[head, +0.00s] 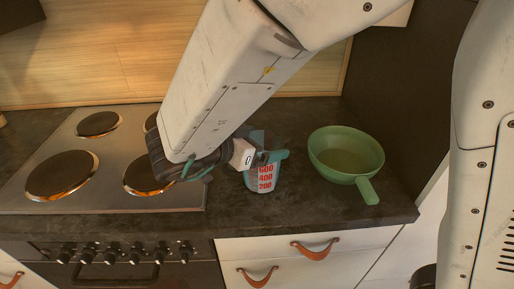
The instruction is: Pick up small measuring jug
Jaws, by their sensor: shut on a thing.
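The small measuring jug (265,180) is clear with a teal tint and red numbers on its side. It is upright at the dark countertop, just right of the stove; I cannot tell whether it is lifted off the surface. My gripper (259,159) is at the jug's upper rim and shut on it. The fingertips are mostly hidden behind the arm's end and against the rim.
A green pan (346,151) stands right of the jug, its handle pointing to the front. The stove (75,190) with several hotplates is on the left. Drawers with leather pulls (314,251) are below the countertop (310,212). A dark panel stands at the right.

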